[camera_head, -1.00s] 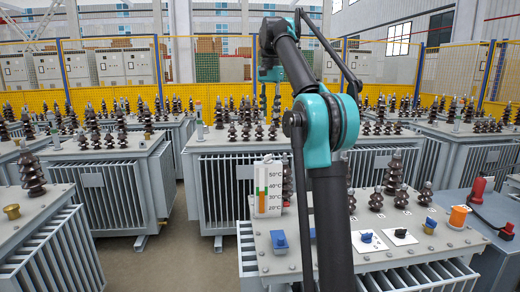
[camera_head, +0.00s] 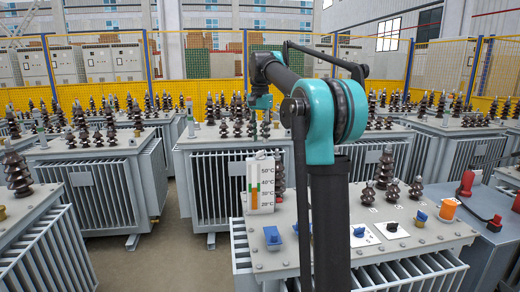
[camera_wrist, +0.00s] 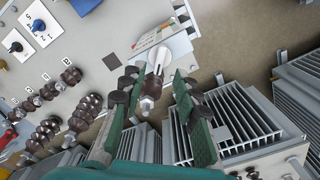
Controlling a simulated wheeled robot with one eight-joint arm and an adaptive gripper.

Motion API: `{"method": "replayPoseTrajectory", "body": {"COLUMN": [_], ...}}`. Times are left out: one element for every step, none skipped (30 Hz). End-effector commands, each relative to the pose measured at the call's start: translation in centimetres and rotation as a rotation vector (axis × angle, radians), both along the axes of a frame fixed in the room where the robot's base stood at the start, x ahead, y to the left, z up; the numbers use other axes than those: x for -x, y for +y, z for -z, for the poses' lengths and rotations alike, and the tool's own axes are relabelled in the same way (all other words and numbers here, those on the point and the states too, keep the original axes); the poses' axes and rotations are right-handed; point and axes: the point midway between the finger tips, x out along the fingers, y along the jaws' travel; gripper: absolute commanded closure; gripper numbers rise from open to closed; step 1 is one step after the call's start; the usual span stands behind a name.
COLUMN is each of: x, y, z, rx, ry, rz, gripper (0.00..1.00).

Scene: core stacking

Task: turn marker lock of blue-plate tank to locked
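The near tank (camera_head: 350,262) has a grey top with bushings, knobs and a white temperature gauge board (camera_head: 261,182) at its back left corner. In the wrist view the gauge board (camera_wrist: 158,36) shows coloured bands. A white round knob (camera_wrist: 152,56) with a pointer sits beside it, probably the marker lock; its setting is unclear. My gripper (camera_wrist: 155,88) is open, its dark-padded fingers apart. A dark bushing with a metal tip (camera_wrist: 147,104) shows between them; no contact is clear. In the head view my gripper (camera_head: 264,118) hangs beyond the gauge.
Blue knobs (camera_head: 272,237), a black knob on a white plate (camera_head: 392,227) and an orange cap (camera_head: 448,209) stand on the near tank. An aisle (camera_head: 165,250) runs at left.

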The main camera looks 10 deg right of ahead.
Motion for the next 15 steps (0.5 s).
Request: {"method": "replayPoseTrajectory", "body": {"x": [0.0,0.0,0.0,0.0,0.0,0.0,0.0,0.0,0.0,0.0,0.0,0.0,0.0,0.0,0.0], "y": [0.0,0.0,0.0,0.0,0.0,0.0,0.0,0.0,0.0,0.0,0.0,0.0,0.0,0.0,0.0], "z": [1.0,1.6,2.2,2.7,3.1,3.6,3.9,4.2,4.5,4.8,4.9,5.1,5.2,5.2,5.3], "rx": [0.000,0.000,0.000,0.000,0.000,0.000,0.000,0.000,0.000,0.000,0.000,0.000,0.000,0.000,0.000], "ry": [0.000,0.000,0.000,0.000,0.000,0.000,0.000,0.000,0.000,0.000,0.000,0.000,0.000,0.000,0.000], "rz": [0.000,0.000,0.000,0.000,0.000,0.000,0.000,0.000,0.000,0.000,0.000,0.000,0.000,0.000,0.000], "gripper": [0.69,0.69,0.69,0.69,0.69,0.69,0.69,0.69,0.69,0.69,0.69,0.69,0.69,0.69,0.69]}}
